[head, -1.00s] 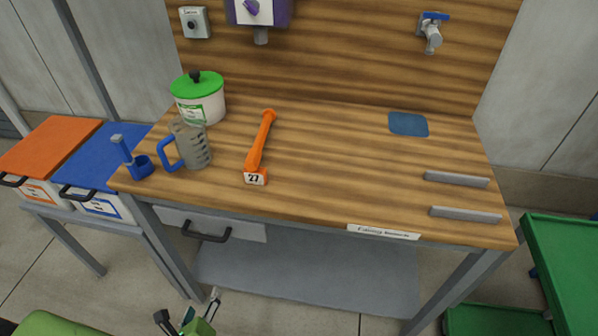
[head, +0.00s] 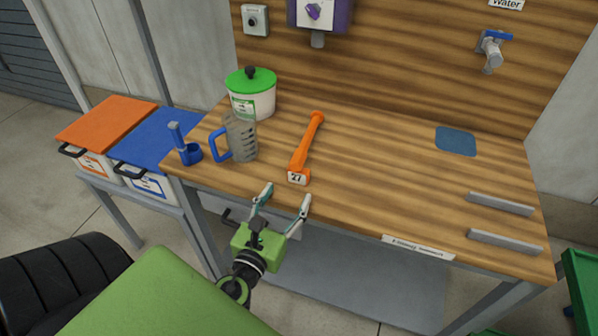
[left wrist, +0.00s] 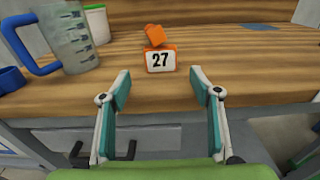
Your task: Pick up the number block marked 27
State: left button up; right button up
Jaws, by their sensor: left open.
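The number block marked 27 (head: 297,177) is orange with a white face and sits on the wooden bench near its front edge. An orange handle-like bar (head: 311,139) extends behind it toward the back. In the left wrist view the block (left wrist: 161,60) is ahead, centred between the fingers and beyond their tips. My left gripper (head: 282,196) is open and empty, just in front of the bench edge and short of the block. Its fingers (left wrist: 159,88) also show in the left wrist view. My right gripper is not in view.
A measuring jug (head: 240,139) with a blue handle, a blue scoop holder (head: 188,152) and a green-lidded tub (head: 252,95) stand left of the block. Two grey rails (head: 500,204) lie at the right. The bench (head: 380,180) is clear right of the block.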

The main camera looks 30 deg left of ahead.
aim_at(296, 177)
pick_arm(q)
jog(key=x, duration=0.1)
jog(key=p+x, duration=0.1)
jog(key=x, duration=0.1)
jog(key=r+x, duration=0.1)
jog(key=x, duration=0.1)
jog(key=shift+w+f+p, duration=0.1)
jog(key=shift+w+p, duration=0.1)
jog(key=shift+p, duration=0.15)
jog(key=shift+w+a+f, duration=0.1)
jog(key=shift+w, duration=0.1)
jog(key=c, duration=1.1)
